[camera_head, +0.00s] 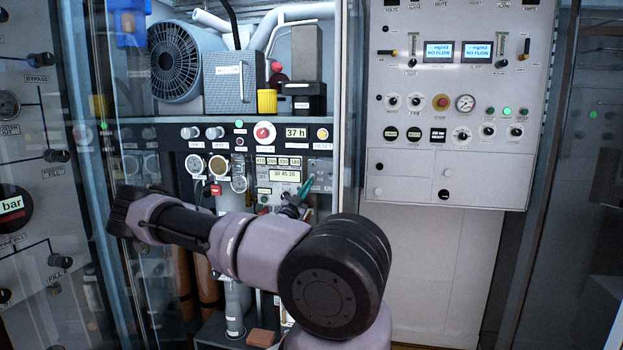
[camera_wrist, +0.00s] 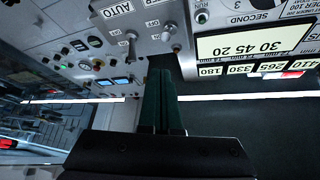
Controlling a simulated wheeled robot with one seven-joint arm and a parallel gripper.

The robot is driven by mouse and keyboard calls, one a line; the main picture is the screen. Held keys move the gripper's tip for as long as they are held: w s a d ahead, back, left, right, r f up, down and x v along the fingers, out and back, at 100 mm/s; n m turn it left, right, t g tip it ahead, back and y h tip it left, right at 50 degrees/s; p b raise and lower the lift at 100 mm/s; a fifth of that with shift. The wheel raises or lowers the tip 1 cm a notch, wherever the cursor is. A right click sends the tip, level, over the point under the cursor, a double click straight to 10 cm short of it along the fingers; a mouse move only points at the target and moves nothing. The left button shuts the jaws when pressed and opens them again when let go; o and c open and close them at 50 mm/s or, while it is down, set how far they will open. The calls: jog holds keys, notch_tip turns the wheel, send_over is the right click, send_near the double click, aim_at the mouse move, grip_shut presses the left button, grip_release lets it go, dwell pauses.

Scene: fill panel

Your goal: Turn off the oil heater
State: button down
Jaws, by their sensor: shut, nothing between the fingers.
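My gripper (camera_head: 307,187) has green fingers and is in front of the instrument panel inside the cabinet. In the wrist view the fingers (camera_wrist: 161,75) are together and empty, with their tips near a grey switch plate (camera_wrist: 150,52). The plate carries a toggle switch (camera_wrist: 131,38) beside an AUTO label and a second small switch (camera_wrist: 168,30) with ON and OFF labels. The tips look apart from both switches, though the depth is hard to judge. I cannot read an oil heater label in either view, so I cannot tell which switch is the heater's.
A lit display (camera_head: 286,176) reading 30 45 20 is beside the switch plate. Round gauges (camera_head: 195,164) are to its left. A cabinet frame post (camera_head: 351,100) stands close on the right, before a white control panel (camera_head: 455,185). A glass door (camera_head: 95,150) is at left.

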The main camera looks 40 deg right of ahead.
jog(key=shift+s+a+f, duration=0.2)
jog(key=shift+a+f, duration=0.35)
jog(key=shift+f, duration=0.25)
jog(key=shift+s+a+f, duration=0.15)
jog(key=shift+a+f, duration=0.4)
jog(key=shift+f, duration=0.2)
